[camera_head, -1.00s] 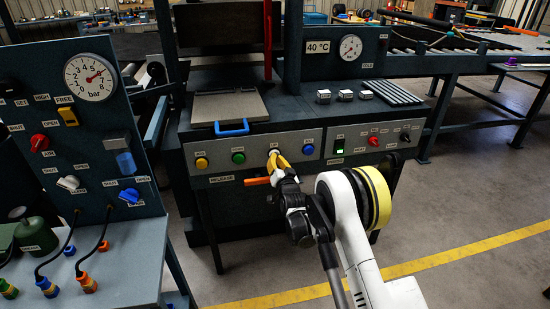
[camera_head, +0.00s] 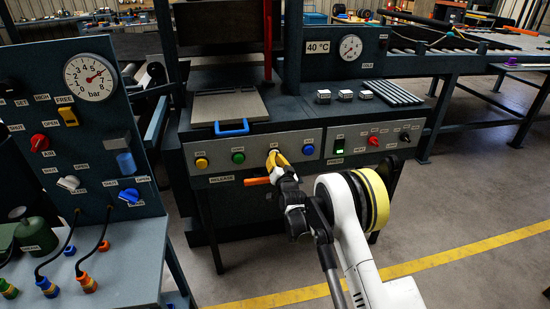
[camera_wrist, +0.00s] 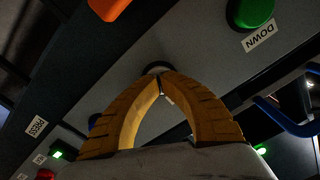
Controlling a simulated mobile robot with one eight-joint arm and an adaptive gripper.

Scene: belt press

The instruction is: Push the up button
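The pale round button (camera_head: 274,151) sits on the grey front panel between the green button and the blue button. My gripper (camera_head: 276,156) is right in front of it and mostly covers it, along with its label. In the wrist view the two yellow fingers of my gripper (camera_wrist: 160,80) arch together and their tips meet, with nothing seen between them. The pale button (camera_wrist: 157,67) shows just behind the tips. I cannot tell whether they touch it. The green button (camera_head: 238,157) is to its left; in the wrist view (camera_wrist: 250,12) it is labelled DOWN.
A yellow button (camera_head: 201,163) and a blue button (camera_head: 308,149) share the panel. An orange lever (camera_head: 257,181) sticks out just below, close to my gripper. A blue handle (camera_head: 232,128) is above. A gauge panel (camera_head: 89,120) stands at the left.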

